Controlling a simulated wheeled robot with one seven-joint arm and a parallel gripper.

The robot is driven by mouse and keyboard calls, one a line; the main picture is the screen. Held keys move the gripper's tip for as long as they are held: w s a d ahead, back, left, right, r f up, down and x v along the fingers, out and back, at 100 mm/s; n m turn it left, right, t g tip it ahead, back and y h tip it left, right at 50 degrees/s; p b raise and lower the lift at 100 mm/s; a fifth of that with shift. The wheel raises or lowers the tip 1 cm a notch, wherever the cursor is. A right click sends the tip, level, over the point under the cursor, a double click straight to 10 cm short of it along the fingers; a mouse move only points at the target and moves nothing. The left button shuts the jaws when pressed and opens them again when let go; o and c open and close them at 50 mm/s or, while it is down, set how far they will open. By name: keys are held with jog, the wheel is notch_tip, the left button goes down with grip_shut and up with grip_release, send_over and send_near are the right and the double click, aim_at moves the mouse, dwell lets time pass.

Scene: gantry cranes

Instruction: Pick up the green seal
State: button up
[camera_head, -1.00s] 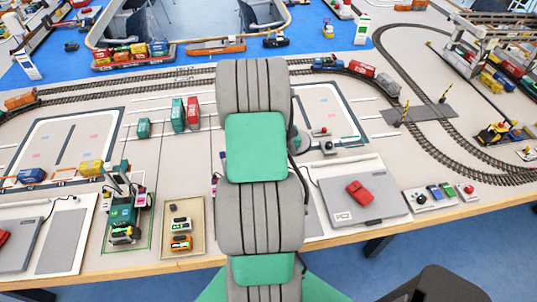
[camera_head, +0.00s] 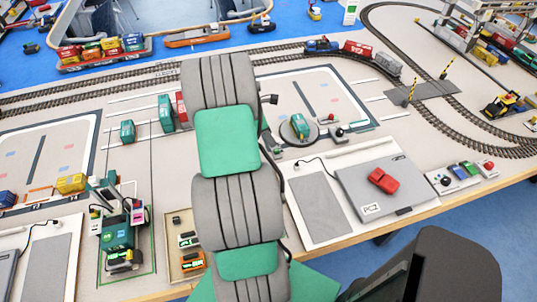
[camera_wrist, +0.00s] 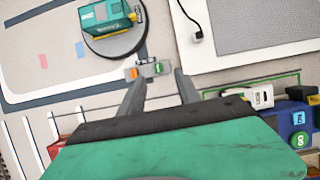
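The likely green seal is a tiny green piece (camera_wrist: 158,68) on a small light holder in the wrist view, beside an orange piece (camera_wrist: 130,72). It is too small to be sure. My gripper (camera_wrist: 160,86) is open, its two dark fingers apart with nothing between them. The green piece appears beyond the fingertips, between their lines, and apart from them. In the head view my arm hides my gripper, and I cannot make out the green piece there.
A round turntable (camera_head: 290,134) with a green container (camera_head: 299,125) stands close by. A laptop (camera_head: 360,207) with a red car (camera_head: 383,181) lies to the right. A green vehicle station (camera_head: 117,235) and a shallow tray (camera_head: 175,269) are left of my arm.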

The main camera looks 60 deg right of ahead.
aim_at(276, 150)
jog(key=x, duration=0.2)
jog(key=p+x, duration=0.1)
jog(key=x, duration=0.2)
jog(key=w+x, duration=0.1)
jog(key=x, duration=0.2)
jog(key=shift+f+p, duration=0.3)
jog(key=shift+f, duration=0.1)
jog(key=shift+a, duration=0.15)
grip_shut()
